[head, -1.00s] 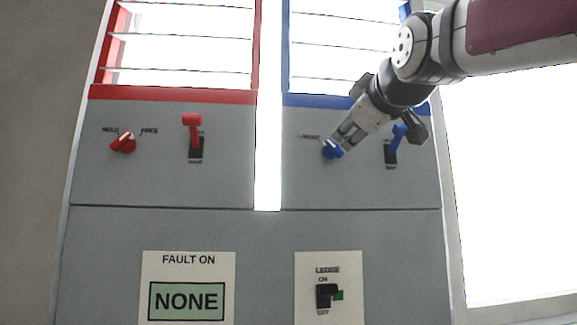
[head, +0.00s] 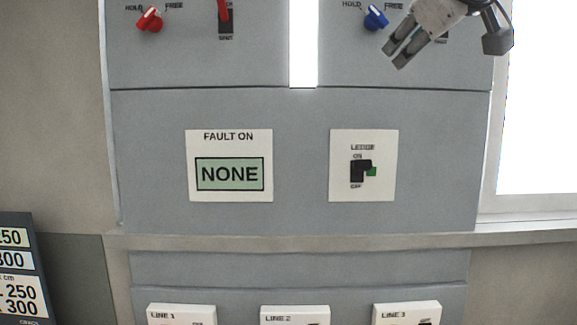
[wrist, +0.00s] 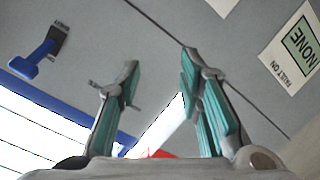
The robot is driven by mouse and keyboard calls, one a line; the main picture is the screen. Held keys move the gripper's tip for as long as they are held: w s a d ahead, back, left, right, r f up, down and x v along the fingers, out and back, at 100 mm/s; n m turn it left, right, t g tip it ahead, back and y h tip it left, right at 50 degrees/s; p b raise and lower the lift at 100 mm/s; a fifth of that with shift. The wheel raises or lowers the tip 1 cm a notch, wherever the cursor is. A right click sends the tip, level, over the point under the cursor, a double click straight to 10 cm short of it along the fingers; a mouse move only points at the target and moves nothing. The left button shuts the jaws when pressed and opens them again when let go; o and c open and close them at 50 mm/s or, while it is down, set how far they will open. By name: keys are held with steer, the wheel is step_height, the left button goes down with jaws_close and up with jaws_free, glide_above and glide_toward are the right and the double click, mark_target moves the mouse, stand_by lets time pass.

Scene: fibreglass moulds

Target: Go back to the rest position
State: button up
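My gripper (head: 394,58) is at the top right of the head view, in front of the grey panel and right of the blue knob (head: 376,17). It is apart from the knob. In the wrist view the two teal-padded fingers (wrist: 158,70) stand open with nothing between them. The blue knob sits under HOLD and FREE labels. The blue lever (wrist: 36,60) shows at the left of the wrist view; in the head view my gripper hides most of its slot.
A red knob (head: 150,18) and a red lever (head: 223,9) are on the left panel. Below are a FAULT ON sign reading NONE (head: 230,174), a LEDGE switch (head: 361,172) and line boxes (head: 182,314). A ledge (head: 300,242) juts out below the panel.

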steer(key=s+f+m+g, duration=0.2)
steer(key=s+f, duration=0.5)
steer(key=f, duration=0.6)
steer(key=s+f+m+g, duration=0.3)
steer(key=s+f, duration=0.4)
steer(key=f, duration=0.6)
steer(key=s+f+m+g, duration=0.2)
steer(key=s+f+g, duration=0.3)
steer(key=f, duration=0.8)
steer(key=shift+s, duration=1)
steer(key=shift+c, duration=0.5)
